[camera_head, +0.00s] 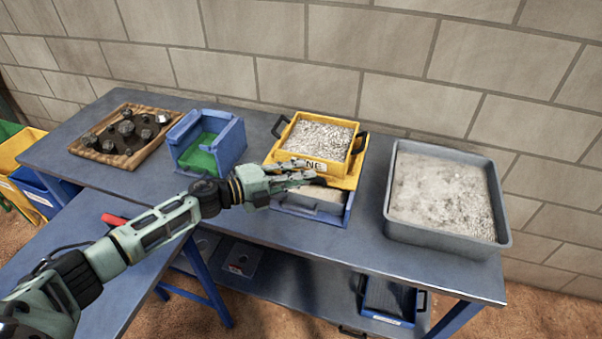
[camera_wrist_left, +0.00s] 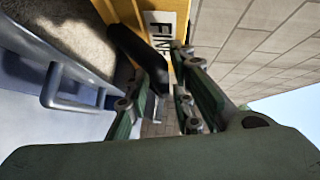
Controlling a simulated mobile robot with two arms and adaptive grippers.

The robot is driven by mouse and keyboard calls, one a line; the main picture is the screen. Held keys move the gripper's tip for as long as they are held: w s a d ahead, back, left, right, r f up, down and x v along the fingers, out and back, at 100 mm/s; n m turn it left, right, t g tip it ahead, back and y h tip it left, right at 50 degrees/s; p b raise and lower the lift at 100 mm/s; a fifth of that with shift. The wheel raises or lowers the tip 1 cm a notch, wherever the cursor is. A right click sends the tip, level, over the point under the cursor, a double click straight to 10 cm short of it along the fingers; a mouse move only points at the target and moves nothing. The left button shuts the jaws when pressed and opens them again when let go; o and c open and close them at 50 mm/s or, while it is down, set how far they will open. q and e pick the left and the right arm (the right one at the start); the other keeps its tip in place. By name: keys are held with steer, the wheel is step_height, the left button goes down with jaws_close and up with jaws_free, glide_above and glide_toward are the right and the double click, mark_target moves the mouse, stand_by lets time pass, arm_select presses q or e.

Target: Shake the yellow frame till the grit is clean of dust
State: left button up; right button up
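The yellow frame (camera_head: 357,160), filled with grey grit (camera_head: 319,136), sits on a yellow plate over a blue-sided tray (camera_head: 318,213) with pale dust inside. Its front label partly reads "NE" in the head view and "FINE" (camera_wrist_left: 160,32) in the left wrist view. Black handles stand at its left and right sides. My left gripper (camera_head: 312,174) is at the frame's front, below the label. In the left wrist view its fingers (camera_wrist_left: 162,75) are apart, with a black handle-like bar (camera_wrist_left: 130,50) beside or between their tips; contact is unclear. My right gripper is out of view.
A grey tub of pale dust (camera_head: 402,222) stands at right. A blue box with green inside (camera_head: 228,145) and a wooden tray of dark rocks (camera_head: 160,142) stand at left. A brick wall is behind. A blue tray (camera_head: 390,300) sits on the lower shelf.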

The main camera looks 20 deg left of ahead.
arm_select(q)
steer(key=shift+w+d, duration=0.2)
steer(key=shift+d, duration=0.05)
jaws_close()
steer(key=shift+f, duration=0.1)
